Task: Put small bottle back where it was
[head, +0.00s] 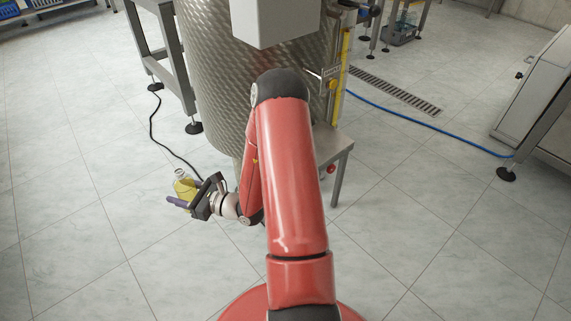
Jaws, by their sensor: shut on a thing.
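A small clear bottle (184,186) with yellow contents shows in the head view, left of the metal tank. My gripper (186,194) is at the bottle, with its purple fingers on either side of it, and is shut on it. The bottle looks roughly upright. Its lower part is partly hidden by the near finger. I cannot tell how high above the floor it is.
A large metal tank (215,75) on a stand is behind my arm. A metal frame leg (176,80) and a black cable (152,130) are behind the bottle. A blue hose (420,122) crosses the floor at right, by a drain grate (395,90). Tiled floor at left is clear.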

